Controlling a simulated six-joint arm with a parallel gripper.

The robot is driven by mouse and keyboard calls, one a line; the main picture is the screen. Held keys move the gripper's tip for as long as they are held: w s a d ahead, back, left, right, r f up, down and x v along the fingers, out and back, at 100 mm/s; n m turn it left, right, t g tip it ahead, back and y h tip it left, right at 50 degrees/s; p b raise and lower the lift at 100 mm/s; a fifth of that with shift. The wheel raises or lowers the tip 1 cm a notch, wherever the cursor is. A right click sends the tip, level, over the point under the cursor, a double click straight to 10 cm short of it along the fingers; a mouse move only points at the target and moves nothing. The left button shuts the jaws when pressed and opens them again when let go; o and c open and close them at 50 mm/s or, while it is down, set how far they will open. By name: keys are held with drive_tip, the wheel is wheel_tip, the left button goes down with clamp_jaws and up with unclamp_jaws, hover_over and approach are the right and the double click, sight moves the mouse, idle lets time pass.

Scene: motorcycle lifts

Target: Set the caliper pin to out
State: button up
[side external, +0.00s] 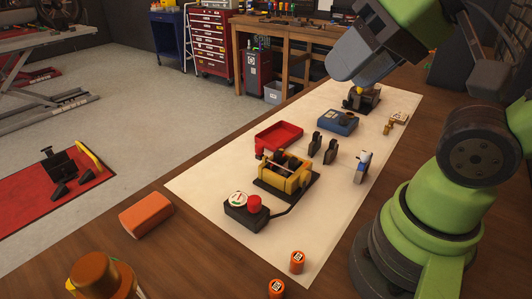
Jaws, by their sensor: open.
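A yellow caliper (297,183) sits on a black base plate in the middle of the pale mat (215,181). A thin rod, perhaps its pin, shows at its upper left; I cannot tell how far it sticks out. My gripper (362,88) is at the upper right, well beyond the caliper and apart from it. It points down over a small dark fixture (369,101) at the mat's far end. Its fingers are small and partly hidden; they are open, and I see nothing held.
Near the caliper are a red tray (279,134), two black pads (322,147), a blue box (338,122), a blue-white bottle (362,167) and a black box with a red button (254,204). Orange canisters (297,262) stand at the near edge. The mat's left strip is clear.

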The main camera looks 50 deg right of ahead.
idle(0.3)
drive_tip(key=shift+o, duration=0.5)
drive_tip(key=n+g+h, duration=0.1)
drive_tip(key=g+h, duration=0.1)
drive_tip(key=g, duration=0.5)
hover_over(259, 145)
wheel_tip(259, 145, down, 14)
drive_tip(key=shift+f, duration=0.85)
wheel_tip(259, 145, down, 9)
drive_tip(key=shift+f, duration=0.1)
